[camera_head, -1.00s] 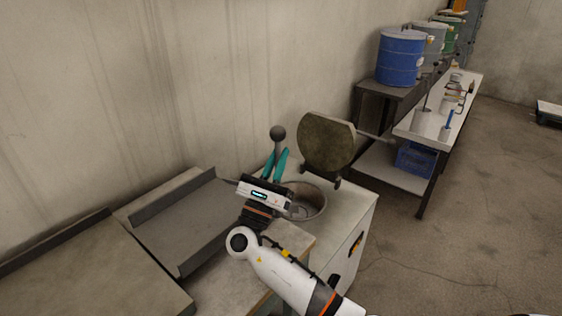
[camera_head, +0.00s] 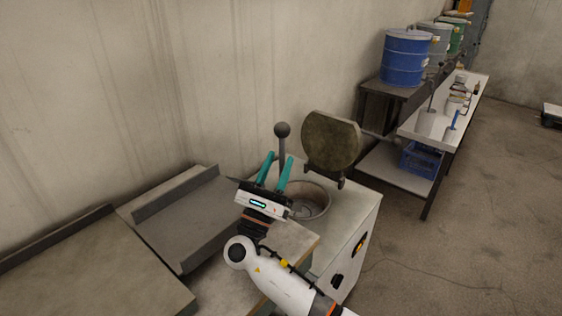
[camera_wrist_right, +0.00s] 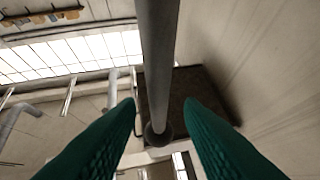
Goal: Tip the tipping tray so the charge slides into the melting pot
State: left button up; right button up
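The tipping tray (camera_head: 185,228) is a flat grey metal tray with raised side walls, at lower left centre in the head view; I see no charge on it. The melting pot (camera_head: 318,207) is a round opening in a pale cabinet to its right. Its inside is partly hidden by my gripper. A grey lever with a dark ball knob (camera_head: 282,130) stands behind the pot's near side. My right gripper (camera_head: 278,160) is open, its teal fingers on either side of the lever. In the right wrist view, the lever rod (camera_wrist_right: 158,60) passes between the fingers, apart from both.
A dark round lid (camera_head: 331,142) stands raised behind the pot. The wall is close behind the tray. A bench (camera_head: 440,115) with bottles, a blue crate (camera_head: 421,158) and a blue drum (camera_head: 405,58) stand further right.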

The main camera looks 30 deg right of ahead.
jog(key=s+a+b, duration=0.2)
jog(key=s+a, duration=0.5)
jog(key=a, duration=0.3)
jog(key=shift+a+f, duration=0.2)
jog(key=shift+f, duration=0.05)
